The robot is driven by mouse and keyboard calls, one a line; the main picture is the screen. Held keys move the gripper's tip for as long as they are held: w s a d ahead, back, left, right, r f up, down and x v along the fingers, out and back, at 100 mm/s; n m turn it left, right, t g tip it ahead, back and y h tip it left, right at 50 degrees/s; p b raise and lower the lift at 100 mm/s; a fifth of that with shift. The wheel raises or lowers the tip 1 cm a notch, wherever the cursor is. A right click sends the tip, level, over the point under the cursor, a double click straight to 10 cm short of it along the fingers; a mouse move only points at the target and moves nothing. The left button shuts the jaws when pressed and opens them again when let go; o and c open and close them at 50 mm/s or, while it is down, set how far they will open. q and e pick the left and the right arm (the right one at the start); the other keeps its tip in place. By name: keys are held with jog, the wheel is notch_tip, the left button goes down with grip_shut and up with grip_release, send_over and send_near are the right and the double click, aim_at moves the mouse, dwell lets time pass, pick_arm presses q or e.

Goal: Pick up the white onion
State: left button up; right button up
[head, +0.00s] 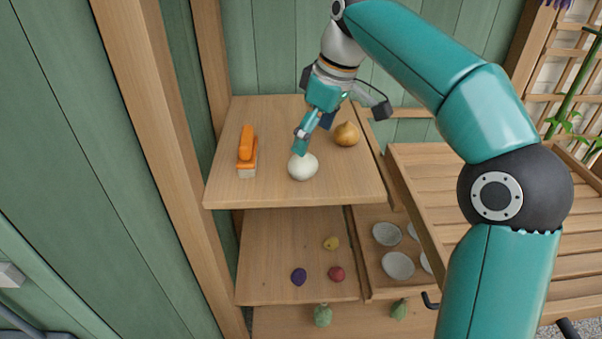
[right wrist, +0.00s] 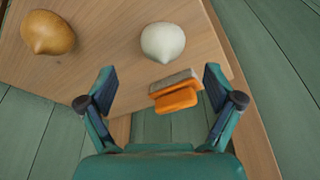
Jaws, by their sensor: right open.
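The white onion (head: 303,167) is a round white bulb lying near the front edge of the upper wooden shelf (head: 225,185). In the right wrist view the white onion (right wrist: 163,42) lies ahead of the fingertips, between their lines. My right gripper (head: 314,139) is open and empty, just above and behind the onion in the head view. One fingertip overlaps the onion's top edge in the picture; I cannot tell whether they touch. The open fingers also show in the right wrist view (right wrist: 159,87). My left gripper is not in view.
A brown onion (head: 346,134) lies behind and right of the white one. An orange-handled brush (head: 247,150) lies to its left. A lower shelf (head: 260,240) holds small coloured produce, with bowls (head: 398,265) beside it. A slatted wooden surface (head: 430,160) stands at right.

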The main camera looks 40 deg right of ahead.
aim_at(303, 163)
jog(key=shift+b+x, duration=0.7)
jog(key=shift+x, duration=3.3)
jog(key=shift+s+a, duration=0.1)
jog(key=shift+a, duration=0.1)
jog(key=shift+c, duration=0.3)
jog(key=c, duration=1.2)
jog(key=shift+c, duration=0.2)
jog(key=shift+r, duration=0.15)
